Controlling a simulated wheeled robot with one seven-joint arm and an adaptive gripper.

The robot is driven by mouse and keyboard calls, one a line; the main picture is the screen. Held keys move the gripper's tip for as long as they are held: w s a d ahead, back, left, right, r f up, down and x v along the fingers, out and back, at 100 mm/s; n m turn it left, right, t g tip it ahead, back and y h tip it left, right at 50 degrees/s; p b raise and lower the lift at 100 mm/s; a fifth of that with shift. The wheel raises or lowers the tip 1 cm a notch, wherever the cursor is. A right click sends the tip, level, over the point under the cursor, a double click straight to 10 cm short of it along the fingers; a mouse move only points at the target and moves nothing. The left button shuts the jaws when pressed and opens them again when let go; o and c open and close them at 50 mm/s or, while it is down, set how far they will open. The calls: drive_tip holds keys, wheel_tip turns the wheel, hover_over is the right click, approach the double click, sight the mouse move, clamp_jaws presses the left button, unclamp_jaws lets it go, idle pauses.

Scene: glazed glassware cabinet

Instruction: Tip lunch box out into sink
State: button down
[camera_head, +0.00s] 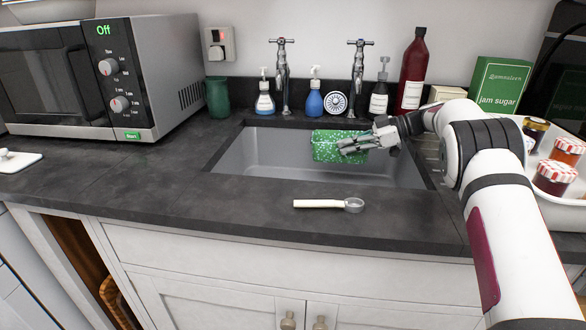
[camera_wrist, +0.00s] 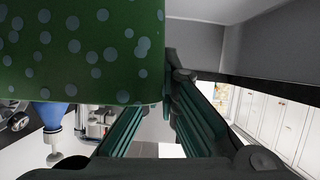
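The lunch box (camera_head: 325,146) is green with pale spots. It is at the back of the grey sink (camera_head: 262,155), over its basin, in the head view. My gripper (camera_head: 352,146) reaches in from the right, with its fingers across the box's near side. In the wrist view the box (camera_wrist: 85,50) fills the upper left, and my gripper (camera_wrist: 168,115) appears shut on its edge. One fingertip is hidden behind the box. The box's opening and any contents cannot be made out.
Two taps (camera_head: 282,75) (camera_head: 357,75) stand behind the sink, with soap bottles (camera_head: 314,98) and a red bottle (camera_head: 412,72) nearby. A white tray of jars (camera_head: 553,176) is at the right. A strainer (camera_head: 330,204) lies on the front counter. A microwave (camera_head: 95,75) is at the left.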

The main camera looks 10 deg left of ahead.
drive_tip(key=shift+s+a+n+t+h+p, duration=0.35)
drive_tip(key=shift+s+p, duration=0.25)
drive_tip(key=shift+p, duration=0.55)
drive_tip(key=shift+s+a+n+t+h+p, duration=0.25)
drive_tip(key=shift+s+a+n+h+p, duration=0.25)
drive_tip(key=shift+p, duration=0.7)
drive_tip(key=shift+s+a+n+t+h+p, duration=0.3)
drive_tip(key=shift+s+p, duration=0.4)
drive_tip(key=shift+p, duration=0.45)
drive_tip(key=shift+s+a+r+n+t+h+p, duration=0.1)
drive_tip(key=shift+s+a+r+n+t+p, duration=0.25)
drive_tip(key=shift+p, duration=0.35)
drive_tip(key=shift+s+a+n+t+h+p, duration=0.15)
drive_tip(key=shift+s+p, duration=0.25)
drive_tip(key=shift+p, duration=0.35)
drive_tip(key=shift+s+a+r+n+t+h+p, duration=0.1)
drive_tip(key=shift+s+r+n+t+p, duration=0.1)
drive_tip(key=shift+s+p, duration=0.35)
drive_tip(key=shift+s+a+r+n+t+h+p, duration=0.3)
drive_tip(key=shift+n+t+h+p, duration=0.15)
drive_tip(key=shift+p, duration=0.7)
drive_tip(key=shift+s+a+r+n+t+h+p, duration=0.2)
drive_tip(key=shift+s+r+n+t+h+p, duration=0.15)
drive_tip(key=shift+t+p, duration=0.25)
drive_tip(key=shift+s+a+r+n+t+h+p, duration=0.15)
drive_tip(key=shift+s+n+t+p, duration=0.1)
drive_tip(key=shift+n+t+p, duration=0.25)
